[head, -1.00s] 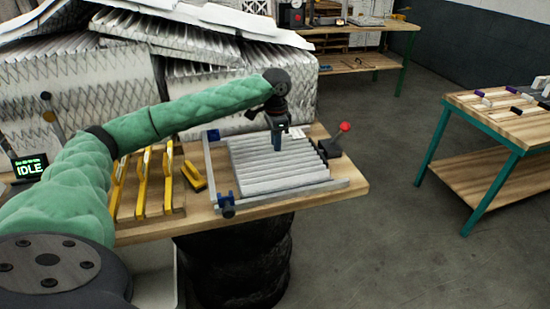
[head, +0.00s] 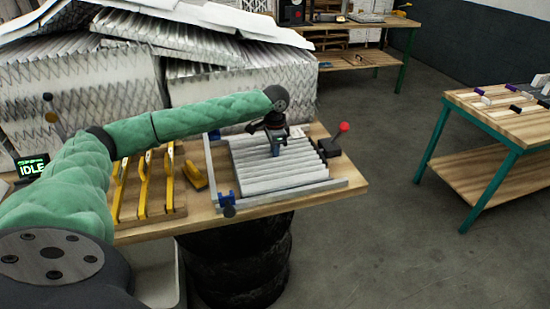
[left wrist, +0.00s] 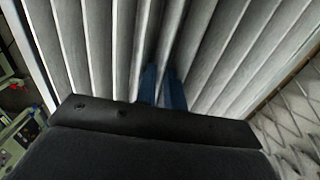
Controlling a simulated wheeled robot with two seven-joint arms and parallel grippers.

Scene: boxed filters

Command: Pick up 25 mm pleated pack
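The pleated pack (head: 262,172) is a light grey block of parallel pleats, lying flat in a metal frame on the wooden bench. My left gripper (head: 278,150) is over the pack's far right part, pointing down. In the left wrist view, its two blue fingertips (left wrist: 162,90) are close together with a narrow gap, among the pleats of the pack (left wrist: 105,50). Whether they press on a pleat is hidden. My right gripper is not in view.
A red-knobbed lever (head: 343,128) stands at the frame's right corner. Yellow tools (head: 145,185) lie left of it. Metal rails (head: 290,198) edge the pack. Large stacked filters (head: 80,90) rise behind. A second wooden table (head: 515,125) is at right, with clear floor between.

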